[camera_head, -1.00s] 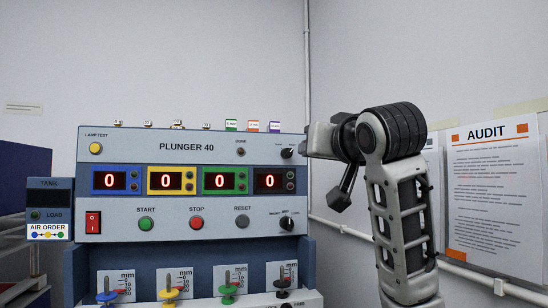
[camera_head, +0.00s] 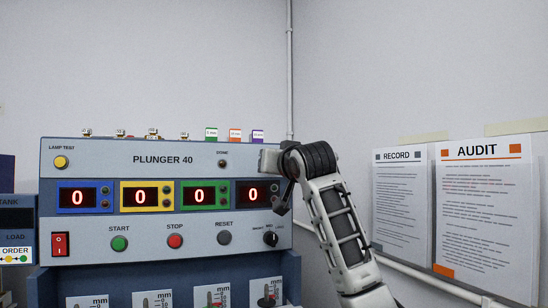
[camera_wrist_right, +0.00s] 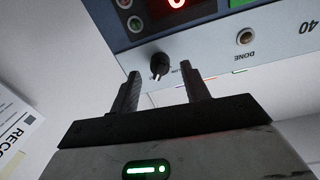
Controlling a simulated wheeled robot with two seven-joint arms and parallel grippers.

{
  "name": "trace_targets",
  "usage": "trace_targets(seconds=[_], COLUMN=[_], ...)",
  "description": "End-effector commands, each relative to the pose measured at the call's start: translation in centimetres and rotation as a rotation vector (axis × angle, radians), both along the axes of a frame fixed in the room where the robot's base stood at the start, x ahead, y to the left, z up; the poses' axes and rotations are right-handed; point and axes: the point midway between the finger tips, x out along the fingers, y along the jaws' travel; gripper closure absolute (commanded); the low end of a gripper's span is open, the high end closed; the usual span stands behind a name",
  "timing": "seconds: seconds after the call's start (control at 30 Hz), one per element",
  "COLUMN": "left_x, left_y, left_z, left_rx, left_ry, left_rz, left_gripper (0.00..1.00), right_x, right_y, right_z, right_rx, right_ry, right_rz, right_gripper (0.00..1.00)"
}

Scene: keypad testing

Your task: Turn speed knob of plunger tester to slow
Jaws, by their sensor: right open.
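The plunger tester (camera_head: 190,148), a grey panel marked PLUNGER 40, stands at left in the head view. A small black knob (camera_wrist_right: 159,66) beside the DONE lamp shows upside down in the right wrist view; its label is too small to read fully. In the head view that knob is hidden behind my right gripper (camera_head: 266,160), at the panel's upper right corner. In the wrist view my right gripper (camera_wrist_right: 160,72) is open and empty, its fingertips on either side of the knob in the picture. I cannot tell any contact. My left gripper is out of view.
A second black knob (camera_head: 270,239) is lower on the panel, right of the RESET button (camera_head: 224,238). Digit displays (camera_head: 183,196) run across the panel. RECORD (camera_head: 400,200) and AUDIT (camera_head: 485,210) sheets hang on the right wall.

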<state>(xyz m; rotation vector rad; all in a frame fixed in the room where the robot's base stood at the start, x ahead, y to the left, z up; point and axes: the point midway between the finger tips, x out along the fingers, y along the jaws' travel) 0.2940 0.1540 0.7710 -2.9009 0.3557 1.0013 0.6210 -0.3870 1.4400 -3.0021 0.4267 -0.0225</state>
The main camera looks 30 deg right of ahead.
Motion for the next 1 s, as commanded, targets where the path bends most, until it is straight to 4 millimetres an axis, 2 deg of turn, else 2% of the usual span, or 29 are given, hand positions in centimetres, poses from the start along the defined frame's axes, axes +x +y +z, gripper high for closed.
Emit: trace_targets(seconds=[0.2, 0.5, 0.67, 1.0], left_x=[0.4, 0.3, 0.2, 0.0], left_y=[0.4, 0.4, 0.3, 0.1], left_z=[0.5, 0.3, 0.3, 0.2], left_rx=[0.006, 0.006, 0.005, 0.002], left_ry=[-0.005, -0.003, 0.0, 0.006], left_rz=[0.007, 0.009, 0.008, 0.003], left_gripper=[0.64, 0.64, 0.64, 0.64], right_x=[1.7, 1.8, 1.8, 1.8], right_y=[-0.5, -0.5, -0.5, -0.5], right_z=[0.1, 0.0, 0.0, 0.0], right_rx=[0.0, -0.002, 0.0, -0.03], right_ry=[0.0, -0.002, -0.001, 0.005], right_rz=[0.0, 0.001, 0.001, 0.0], right_gripper=[0.54, 0.54, 0.98, 0.98])
